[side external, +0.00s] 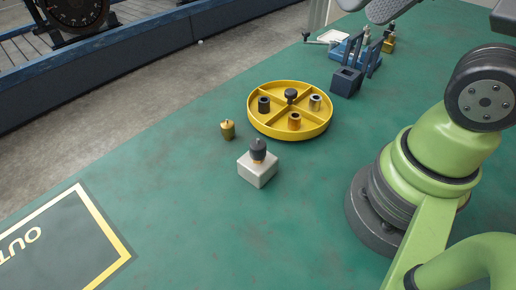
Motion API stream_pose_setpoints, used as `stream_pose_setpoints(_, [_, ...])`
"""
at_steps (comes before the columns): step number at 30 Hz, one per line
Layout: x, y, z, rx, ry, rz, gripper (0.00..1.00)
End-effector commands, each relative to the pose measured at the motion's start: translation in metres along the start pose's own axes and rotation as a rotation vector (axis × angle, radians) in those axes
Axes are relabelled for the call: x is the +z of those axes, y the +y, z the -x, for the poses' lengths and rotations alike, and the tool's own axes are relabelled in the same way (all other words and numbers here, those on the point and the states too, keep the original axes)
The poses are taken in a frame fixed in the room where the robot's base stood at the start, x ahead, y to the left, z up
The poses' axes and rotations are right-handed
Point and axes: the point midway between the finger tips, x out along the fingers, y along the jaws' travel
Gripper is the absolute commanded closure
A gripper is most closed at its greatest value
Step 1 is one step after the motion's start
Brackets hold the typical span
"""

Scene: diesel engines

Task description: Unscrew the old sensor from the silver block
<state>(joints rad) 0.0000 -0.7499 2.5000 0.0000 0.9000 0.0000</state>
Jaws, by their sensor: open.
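The silver block (258,170) sits on the green bench near the middle of the side external view. The old sensor (258,150), with a dark cylindrical top and a brassy lower part, stands upright in the block's top face. I cannot tell how deep its thread sits. A second small brass-coloured part (228,129) with a thin pin on top stands on the bench, behind and left of the block. My gripper does not show clearly in this view; nothing touches the sensor or block.
A yellow divided round tray (251,122) holds several small cylindrical parts. Dark blue fixtures (346,84) and small brass parts (388,45) stand at the back. A yellow-bordered OUT mat (62,240) lies front left. The bench around the block is mostly clear.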

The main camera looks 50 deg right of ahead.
Motion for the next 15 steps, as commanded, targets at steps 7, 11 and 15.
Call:
stream_pose_setpoints(7, [-0.008, -0.005, -0.014, 0.038, -0.075, -0.199, 0.40])
stream_pose_setpoints(11, [-0.017, -0.012, -0.040, 0.128, -0.161, -0.500, 0.40])
stream_pose_setpoints(15, [-0.021, -0.021, -0.075, 0.275, -0.216, -0.850, 0.40])
